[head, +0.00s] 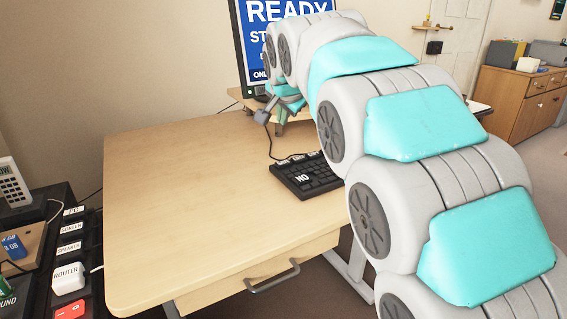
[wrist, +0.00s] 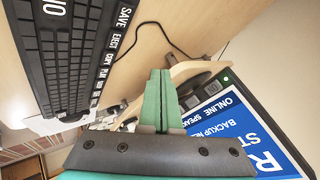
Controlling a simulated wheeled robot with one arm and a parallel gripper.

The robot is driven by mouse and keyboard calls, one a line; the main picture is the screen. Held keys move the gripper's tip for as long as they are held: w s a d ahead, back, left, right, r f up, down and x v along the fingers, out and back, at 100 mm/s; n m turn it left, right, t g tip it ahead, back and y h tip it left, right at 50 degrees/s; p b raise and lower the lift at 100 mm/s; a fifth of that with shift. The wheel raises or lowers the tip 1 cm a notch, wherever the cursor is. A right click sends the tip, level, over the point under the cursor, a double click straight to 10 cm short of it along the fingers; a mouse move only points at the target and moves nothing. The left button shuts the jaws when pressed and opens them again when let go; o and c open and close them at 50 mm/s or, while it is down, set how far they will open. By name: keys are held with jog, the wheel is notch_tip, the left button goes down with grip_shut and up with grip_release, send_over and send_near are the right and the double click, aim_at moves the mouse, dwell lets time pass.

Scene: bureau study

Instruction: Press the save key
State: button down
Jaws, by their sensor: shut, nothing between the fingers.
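The black keyboard (head: 322,184) lies on the desk, partly behind my arm in the head view. In the wrist view the keyboard (wrist: 62,60) is at upper left, with a row of labelled keys along one edge. The save key (wrist: 125,15) is at the top end of that row, marked SAVE, beside EJECT and COPY. My gripper (wrist: 161,74) has green fingers, shut together and empty. In the wrist view the fingers are right of the keyboard, apart from the save key. In the head view the gripper is small and partly hidden near the monitor stand.
A monitor (head: 285,25) with a blue READY screen stands on a wooden riser (head: 237,99) at the desk's back. A cable (wrist: 160,35) runs from the keyboard. The desk's left part (head: 180,190) is clear.

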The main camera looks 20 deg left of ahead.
aim_at(283, 165)
jog(key=shift+f+b, duration=1.8)
jog(key=shift+f, duration=2.6)
jog(key=shift+f+b, duration=0.3)
jog(key=shift+f, duration=0.1)
jog(key=shift+f, duration=0.5)
jog(key=shift+r, duration=0.9)
jog(key=shift+r, duration=0.1)
jog(key=shift+r+p, duration=1)
jog(key=shift+r, duration=1.45)
